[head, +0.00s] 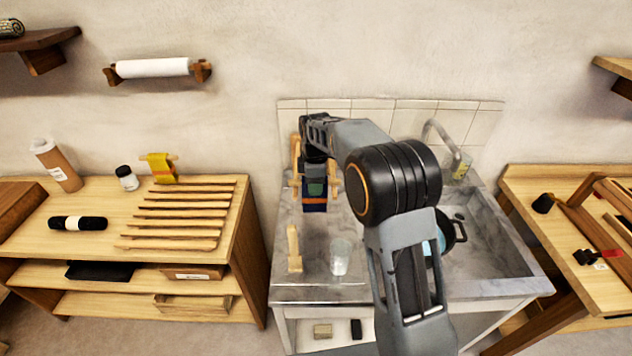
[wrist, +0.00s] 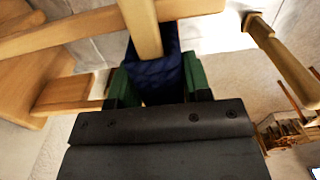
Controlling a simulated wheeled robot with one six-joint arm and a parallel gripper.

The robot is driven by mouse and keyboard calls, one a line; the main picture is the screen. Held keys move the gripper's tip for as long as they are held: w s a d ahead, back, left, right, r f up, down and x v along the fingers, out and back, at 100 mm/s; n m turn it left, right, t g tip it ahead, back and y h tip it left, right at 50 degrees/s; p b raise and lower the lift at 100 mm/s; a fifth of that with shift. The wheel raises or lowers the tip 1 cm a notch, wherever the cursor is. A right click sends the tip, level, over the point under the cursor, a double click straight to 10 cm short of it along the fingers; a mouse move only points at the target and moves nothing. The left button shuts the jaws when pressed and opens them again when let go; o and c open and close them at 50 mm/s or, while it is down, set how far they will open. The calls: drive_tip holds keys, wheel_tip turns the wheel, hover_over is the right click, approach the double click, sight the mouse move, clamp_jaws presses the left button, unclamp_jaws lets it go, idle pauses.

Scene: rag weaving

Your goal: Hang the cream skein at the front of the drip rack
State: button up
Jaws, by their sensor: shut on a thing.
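My gripper (head: 315,187) is at the wooden rack (head: 296,160) on the back left of the marble sink counter. In the wrist view my gripper's green fingers (wrist: 158,88) are shut on a dark blue skein (wrist: 157,74). The dark blue skein (head: 314,208) also shows just below my gripper in the head view. A wooden bar (wrist: 140,25) of the rack runs over the skein in the wrist view; I cannot tell whether the skein's loop is around it. I cannot make out a cream skein in either view. My arm hides part of the rack.
A short wooden post (head: 293,248) and a clear glass (head: 341,257) stand on the counter's front. A dark pot (head: 452,232) is in the sink behind my arm.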

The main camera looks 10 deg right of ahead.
drive_tip(key=o, duration=1.1)
drive_tip(key=shift+c, duration=0.2)
wheel_tip(320, 180, up, 14)
